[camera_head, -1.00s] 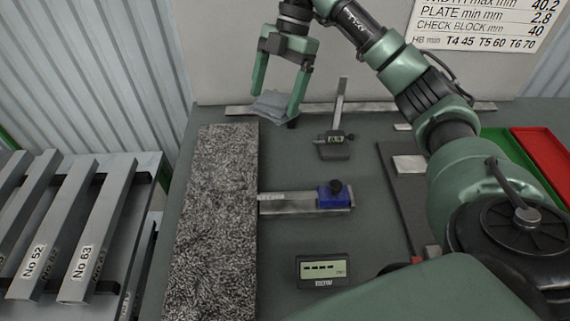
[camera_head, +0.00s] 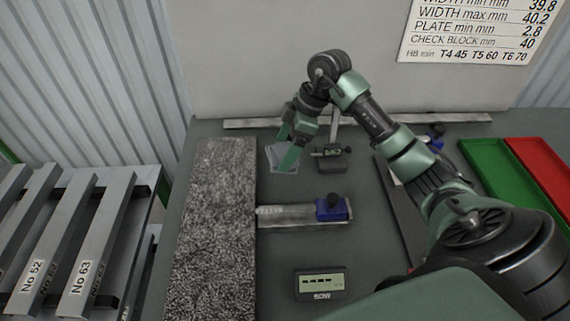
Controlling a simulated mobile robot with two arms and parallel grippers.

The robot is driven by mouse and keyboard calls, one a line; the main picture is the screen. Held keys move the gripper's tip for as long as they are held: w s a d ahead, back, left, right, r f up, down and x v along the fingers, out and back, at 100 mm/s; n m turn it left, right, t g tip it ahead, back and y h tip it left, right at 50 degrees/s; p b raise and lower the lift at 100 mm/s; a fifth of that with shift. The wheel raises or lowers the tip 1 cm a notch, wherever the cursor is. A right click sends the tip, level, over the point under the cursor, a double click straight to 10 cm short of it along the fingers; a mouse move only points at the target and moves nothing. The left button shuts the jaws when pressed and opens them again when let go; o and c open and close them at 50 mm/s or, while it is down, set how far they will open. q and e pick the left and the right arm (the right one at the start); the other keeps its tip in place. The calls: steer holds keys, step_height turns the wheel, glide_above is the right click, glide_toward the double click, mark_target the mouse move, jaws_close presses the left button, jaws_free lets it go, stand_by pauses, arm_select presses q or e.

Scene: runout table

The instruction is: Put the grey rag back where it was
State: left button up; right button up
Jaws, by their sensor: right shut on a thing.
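The grey rag (camera_head: 275,157) is a small pale grey cloth at the back of the table, just right of the granite slab's far end. My right gripper (camera_head: 288,159) is shut on it, with the fingers pointing down. The near finger covers part of the rag, and I cannot tell whether the rag touches the table. My left gripper is not in view.
The speckled granite slab (camera_head: 212,230) lies left. A digital gauge (camera_head: 331,160) stands close right of the rag. A steel bar with a blue clamp (camera_head: 331,208) and a display box (camera_head: 320,284) are nearer. Green (camera_head: 490,170) and red (camera_head: 545,165) trays lie right.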

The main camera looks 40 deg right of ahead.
step_height(320, 180, down, 7)
steer(key=shift+f+p, duration=0.15)
steer(key=shift+p, duration=0.3)
steer(key=o, duration=1.1)
steer(key=shift+o, duration=0.2)
steer(key=b+v, duration=0.2)
steer(key=v, duration=1)
steer(key=shift+a, duration=0.1)
